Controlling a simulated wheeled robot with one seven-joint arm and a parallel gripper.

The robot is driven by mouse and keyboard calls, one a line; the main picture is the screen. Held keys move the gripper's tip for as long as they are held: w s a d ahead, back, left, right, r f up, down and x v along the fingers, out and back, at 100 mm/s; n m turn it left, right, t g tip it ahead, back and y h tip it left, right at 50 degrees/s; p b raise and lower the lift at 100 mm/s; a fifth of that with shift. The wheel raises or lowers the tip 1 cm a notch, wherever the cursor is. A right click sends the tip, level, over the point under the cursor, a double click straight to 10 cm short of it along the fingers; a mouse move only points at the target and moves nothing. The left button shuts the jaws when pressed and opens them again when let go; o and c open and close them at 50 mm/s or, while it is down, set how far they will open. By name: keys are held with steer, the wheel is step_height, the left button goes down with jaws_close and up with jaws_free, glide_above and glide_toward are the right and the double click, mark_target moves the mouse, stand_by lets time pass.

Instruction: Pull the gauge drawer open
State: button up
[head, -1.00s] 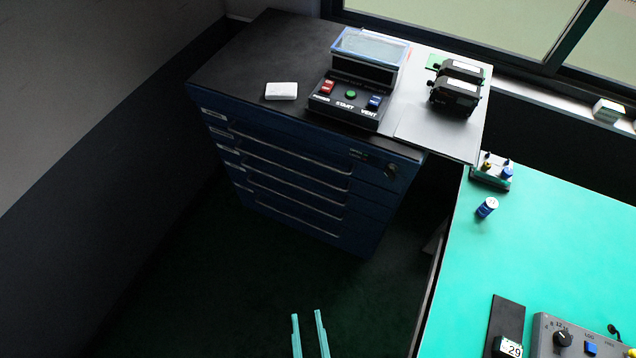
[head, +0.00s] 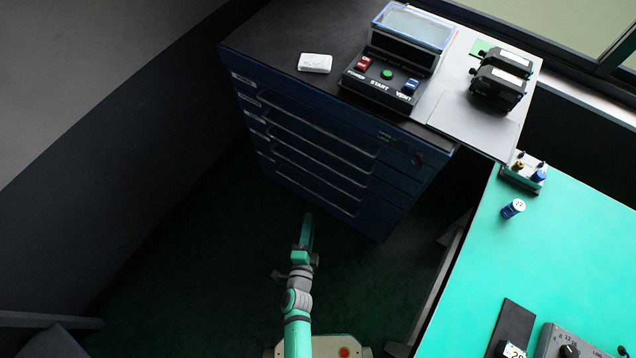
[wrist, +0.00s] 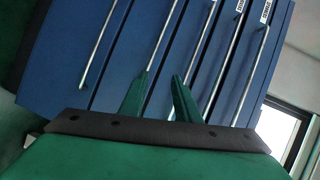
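A dark blue drawer cabinet (head: 310,165) stands at the upper middle of the head view, and its drawers look shut. Each has a long silver bar handle; small white labels on the left are too small to read, so I cannot tell which is the gauge drawer. In the wrist view the blue drawer fronts (wrist: 120,50) and their slanting handles (wrist: 160,42) fill the upper part. My gripper (head: 308,217) is in front of the cabinet's lower drawers. In the wrist view my gripper (wrist: 161,77) is open and empty, its fingertips apart, with handles beyond them.
A control box (head: 390,75) with coloured buttons, a white block (head: 315,63) and black devices (head: 500,80) sit on top of the cabinet. A green-topped table (head: 560,240) stands on the right, and a dark wall on the left. The floor before the cabinet is clear.

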steer(key=w+d+f+m, duration=0.1)
steer(key=w+f, duration=0.1)
steer(key=w, duration=0.7)
steer(key=w+d+f+m, duration=0.2)
steer(key=w+f, duration=0.1)
steer(key=w, duration=0.6)
steer(key=shift+w+m+h, duration=0.3)
steer(key=shift+h, duration=0.1)
steer(key=shift+d+f, duration=0.1)
steer(key=shift+d, duration=0.1)
steer(key=shift+s+a, duration=0.1)
steer(key=shift+a, duration=0.05)
jaws_close()
